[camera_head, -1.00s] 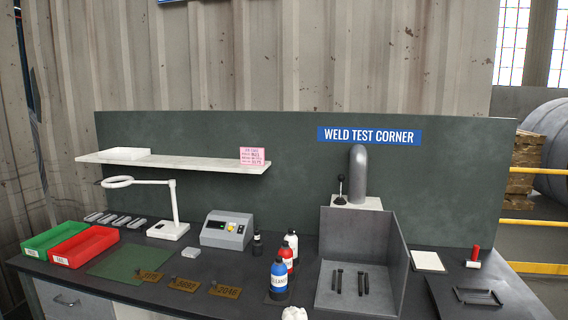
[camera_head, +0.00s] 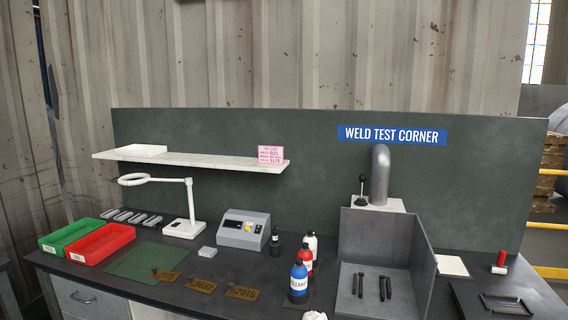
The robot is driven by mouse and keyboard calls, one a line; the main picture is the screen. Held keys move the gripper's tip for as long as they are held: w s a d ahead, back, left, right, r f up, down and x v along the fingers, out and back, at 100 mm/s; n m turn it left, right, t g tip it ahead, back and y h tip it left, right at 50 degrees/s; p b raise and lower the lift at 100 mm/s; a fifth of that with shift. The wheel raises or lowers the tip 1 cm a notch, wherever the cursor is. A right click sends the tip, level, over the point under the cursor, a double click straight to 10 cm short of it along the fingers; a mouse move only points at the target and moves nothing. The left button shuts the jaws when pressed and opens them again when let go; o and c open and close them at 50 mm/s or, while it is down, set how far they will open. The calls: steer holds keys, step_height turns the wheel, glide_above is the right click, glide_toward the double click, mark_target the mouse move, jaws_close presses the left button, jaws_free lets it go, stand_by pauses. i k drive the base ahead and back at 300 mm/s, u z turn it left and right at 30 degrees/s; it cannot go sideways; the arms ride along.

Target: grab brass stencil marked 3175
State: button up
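Three brass stencil plates lie in a row near the front of the dark workbench. The left plate (camera_head: 165,275) lies by the right edge of the green mat; its digits are small and blurred, perhaps 3175. The middle plate (camera_head: 201,286) seems to read 5692. The right plate (camera_head: 242,293) seems to read 2046. Each plate has a small dark knob or tab at its left end. My gripper is not in view.
A green tray (camera_head: 72,233) and a red tray (camera_head: 103,242) stand at the left, beside the green mat (camera_head: 143,262). A magnifier lamp (camera_head: 181,229) and grey control box (camera_head: 244,229) stand behind the plates. Bottles, including a blue one (camera_head: 299,282), stand to their right.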

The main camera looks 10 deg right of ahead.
mark_target(165, 275)
steer(key=z, duration=0.05)
steer(key=k, duration=0.65)
steer(key=u, duration=0.1)
steer(key=i, duration=1.3)
steer(key=u, duration=0.65)
